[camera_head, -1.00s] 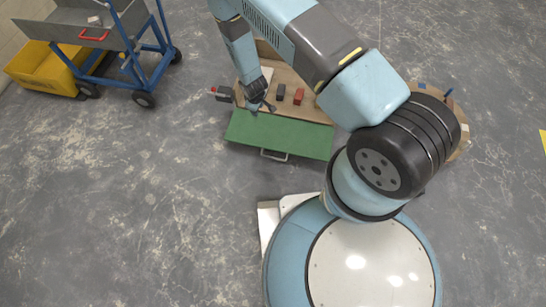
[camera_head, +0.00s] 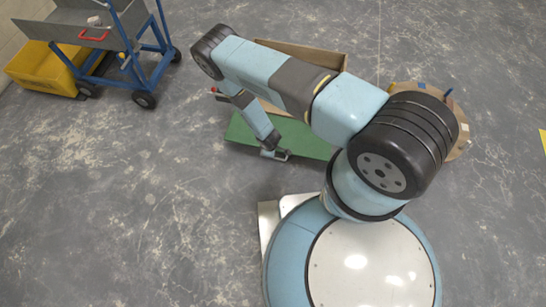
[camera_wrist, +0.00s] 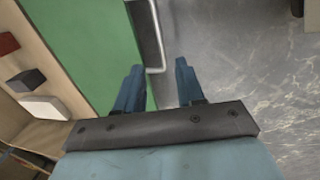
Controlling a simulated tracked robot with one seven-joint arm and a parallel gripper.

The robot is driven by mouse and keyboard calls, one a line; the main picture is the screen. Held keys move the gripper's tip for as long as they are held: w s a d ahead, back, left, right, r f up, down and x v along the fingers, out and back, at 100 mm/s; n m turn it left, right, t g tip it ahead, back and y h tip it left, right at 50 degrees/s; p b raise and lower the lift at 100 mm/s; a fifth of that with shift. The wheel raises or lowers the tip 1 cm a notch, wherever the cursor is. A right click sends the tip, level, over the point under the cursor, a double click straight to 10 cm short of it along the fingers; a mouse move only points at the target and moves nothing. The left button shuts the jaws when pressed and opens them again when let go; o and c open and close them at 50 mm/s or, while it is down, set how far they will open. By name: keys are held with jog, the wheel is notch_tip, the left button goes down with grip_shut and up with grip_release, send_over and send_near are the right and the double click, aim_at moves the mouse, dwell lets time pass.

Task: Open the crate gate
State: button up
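The wooden crate (camera_head: 318,57) lies mostly under my arm in the head view. Its green gate (camera_head: 305,138) is at the crate's near side, and the green panel fills the upper left middle of the wrist view (camera_wrist: 85,40). A grey metal bar handle (camera_wrist: 148,35) runs along the gate's edge. My gripper (camera_wrist: 159,68) is open, with its two blue fingers apart and the near end of the handle between their tips. In the head view my gripper (camera_head: 274,152) is at the gate's near edge, over the handle. I cannot tell whether the fingers touch the handle.
A red block (camera_wrist: 8,43), a dark block (camera_wrist: 26,80) and a white block (camera_wrist: 45,106) are in the crate. A blue-framed cart (camera_head: 135,62) and yellow bin (camera_head: 40,72) stand upper left. The floor in front is clear.

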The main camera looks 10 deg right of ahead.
jog(key=f, duration=0.3)
jog(key=w+f, duration=0.1)
jog(key=f, duration=0.3)
jog(key=w+f, duration=0.1)
jog(key=f, duration=0.3)
jog(key=shift+d, duration=0.4)
jog(key=shift+r, duration=0.1)
grip_shut()
jog(key=shift+a, duration=0.1)
